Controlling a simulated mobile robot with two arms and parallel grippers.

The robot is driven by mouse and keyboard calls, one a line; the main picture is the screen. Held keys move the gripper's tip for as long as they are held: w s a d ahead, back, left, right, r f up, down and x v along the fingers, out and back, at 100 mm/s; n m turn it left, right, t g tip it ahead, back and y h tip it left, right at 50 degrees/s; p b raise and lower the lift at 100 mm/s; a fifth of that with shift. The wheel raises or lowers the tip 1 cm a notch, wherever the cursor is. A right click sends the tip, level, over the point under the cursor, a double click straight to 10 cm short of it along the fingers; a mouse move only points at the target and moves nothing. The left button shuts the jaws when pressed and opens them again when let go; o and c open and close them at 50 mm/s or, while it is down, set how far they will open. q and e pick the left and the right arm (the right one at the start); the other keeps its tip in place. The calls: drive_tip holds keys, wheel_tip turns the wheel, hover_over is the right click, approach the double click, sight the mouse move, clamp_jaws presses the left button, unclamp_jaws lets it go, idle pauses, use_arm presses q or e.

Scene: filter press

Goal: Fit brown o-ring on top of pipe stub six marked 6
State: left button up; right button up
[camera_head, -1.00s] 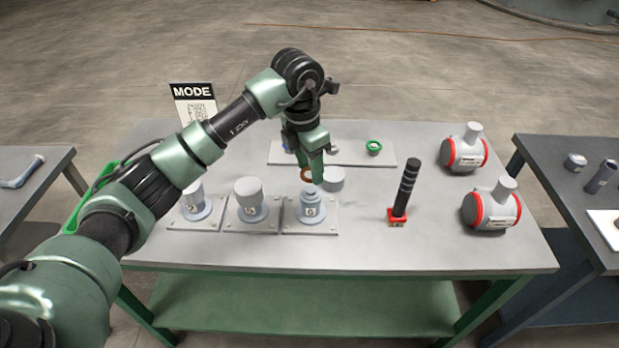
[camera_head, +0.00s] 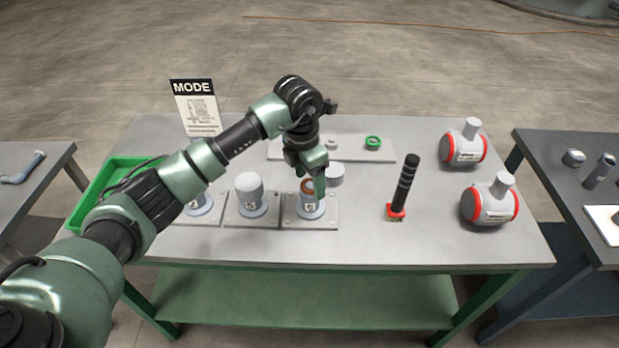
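The brown o-ring (camera_head: 307,186) is between the fingertips of my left gripper (camera_head: 311,185), directly at the top of the right-hand pipe stub (camera_head: 311,205). This stub stands upright on a square plate and bears a mark that looks like 6. The gripper appears shut on the ring. The ring looks level with the stub's top, but I cannot tell whether it sits around the stub or just above it. The fingers hide part of both. My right gripper is not in view.
Two other pipe stubs with grey caps (camera_head: 250,190) stand to the left. A loose grey cap (camera_head: 335,174) lies just behind stub six. A green tray (camera_head: 93,195) is left.

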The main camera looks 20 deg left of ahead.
sight(305, 188)
use_arm(q)
drive_tip(key=shift+r, duration=0.15)
drive_tip(key=shift+r, duration=0.2)
wheel_tip(305, 188, up, 12)
drive_tip(key=s+b, duration=0.1)
drive_tip(key=b, duration=0.1)
drive_tip(key=shift+a+f, duration=0.2)
drive_tip(key=shift+a, duration=0.2)
